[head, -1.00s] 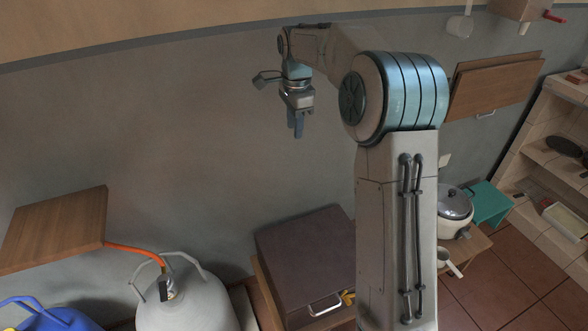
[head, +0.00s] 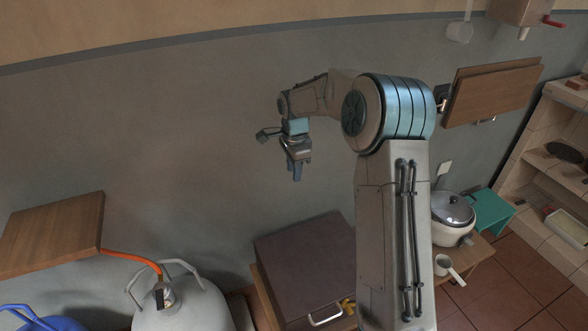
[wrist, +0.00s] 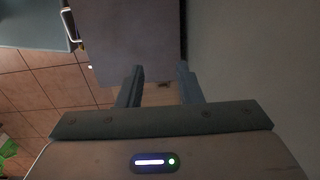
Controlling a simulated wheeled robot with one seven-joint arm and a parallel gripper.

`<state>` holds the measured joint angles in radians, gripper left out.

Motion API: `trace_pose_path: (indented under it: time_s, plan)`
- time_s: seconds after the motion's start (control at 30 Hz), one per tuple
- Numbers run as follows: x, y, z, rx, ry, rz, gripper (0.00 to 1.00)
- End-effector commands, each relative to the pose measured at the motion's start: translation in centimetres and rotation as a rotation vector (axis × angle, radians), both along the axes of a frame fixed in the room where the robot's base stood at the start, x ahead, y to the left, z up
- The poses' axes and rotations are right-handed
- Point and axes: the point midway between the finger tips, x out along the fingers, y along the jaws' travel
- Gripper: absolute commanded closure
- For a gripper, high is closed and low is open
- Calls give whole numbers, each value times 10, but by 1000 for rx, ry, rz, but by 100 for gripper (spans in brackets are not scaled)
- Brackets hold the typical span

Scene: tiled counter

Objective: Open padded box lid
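The padded box (head: 300,258) is a dark brown-purple box with a flat top, low against the wall at the bottom centre of the head view. Its lid looks shut. A metal handle (head: 325,316) is on its front face. My gripper (head: 296,172) hangs above the box, pointing down, well clear of it. In the wrist view the two fingers (wrist: 161,84) are apart with nothing between them. A dark flat surface, apparently the box top (wrist: 130,40), lies beyond the fingers. Part of the box's right side is hidden behind my arm.
A grey gas cylinder (head: 182,305) and a blue one (head: 45,323) stand left of the box, under a wooden shelf (head: 55,232). A white rice cooker (head: 452,215) and a white cup (head: 446,267) are on the right. Free air surrounds my gripper.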

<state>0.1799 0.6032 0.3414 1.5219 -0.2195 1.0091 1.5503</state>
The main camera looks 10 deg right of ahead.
Motion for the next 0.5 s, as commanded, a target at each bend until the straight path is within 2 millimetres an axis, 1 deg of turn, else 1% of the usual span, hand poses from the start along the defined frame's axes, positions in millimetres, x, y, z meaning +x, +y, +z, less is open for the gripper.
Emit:
trace_pose_path:
  time_s: [0.23,0.33,0.37,0.5]
  plan:
    - [0,0,0,0,0,0,68]
    - [0,0,0,0,0,-1,96]
    - [0,0,0,0,0,-1,100]
    - [0,0,0,0,0,-1,100]
